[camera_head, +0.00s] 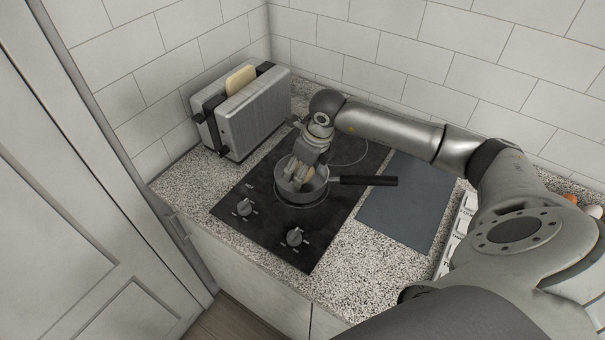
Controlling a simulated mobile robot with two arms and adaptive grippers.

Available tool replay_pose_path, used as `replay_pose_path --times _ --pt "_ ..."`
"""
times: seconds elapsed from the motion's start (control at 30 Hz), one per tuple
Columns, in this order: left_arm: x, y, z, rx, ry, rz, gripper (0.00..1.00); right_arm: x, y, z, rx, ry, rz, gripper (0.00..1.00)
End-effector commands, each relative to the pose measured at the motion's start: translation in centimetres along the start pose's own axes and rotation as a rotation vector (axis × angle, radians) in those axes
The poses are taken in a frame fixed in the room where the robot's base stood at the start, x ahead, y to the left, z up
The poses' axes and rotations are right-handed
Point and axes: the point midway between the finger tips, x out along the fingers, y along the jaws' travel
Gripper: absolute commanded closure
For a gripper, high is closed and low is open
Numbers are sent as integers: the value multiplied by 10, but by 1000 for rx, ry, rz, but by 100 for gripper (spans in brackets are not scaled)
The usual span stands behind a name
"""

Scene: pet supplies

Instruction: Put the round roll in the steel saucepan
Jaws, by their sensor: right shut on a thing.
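The steel saucepan (316,192) stands on the black cooktop, its dark handle pointing right. My right gripper (298,176) reaches down into the saucepan from the back. It is shut on the round roll (309,174), a small tan piece of which shows between the fingers and the pan's rim. The roll is inside the pan's opening. Whether it touches the pan's bottom is hidden. My left gripper is not in view.
A silver toaster (254,115) with a bread slice (240,79) in it stands left of the cooktop (262,222). A grey mat (408,203) lies bare to the right. Two knobs (294,237) sit at the cooktop's front. Tiled walls close off the back.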

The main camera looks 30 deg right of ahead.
Motion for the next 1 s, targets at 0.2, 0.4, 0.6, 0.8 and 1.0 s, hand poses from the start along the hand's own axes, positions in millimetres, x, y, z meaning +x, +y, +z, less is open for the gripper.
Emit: replay_pose_path --times 0.2,0.4,0.6,0.8,1.0 --pt "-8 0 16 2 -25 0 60 26 2 -8 -1 3 2 63" --pt "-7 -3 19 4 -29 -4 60 26 1 -8 -1 2 1 63" --pt "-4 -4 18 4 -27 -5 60 29 1 -9 -1 2 1 36" --pt "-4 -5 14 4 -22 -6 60 29 1 -9 0 2 1 35" --pt "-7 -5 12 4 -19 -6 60 25 1 -8 0 2 1 35"
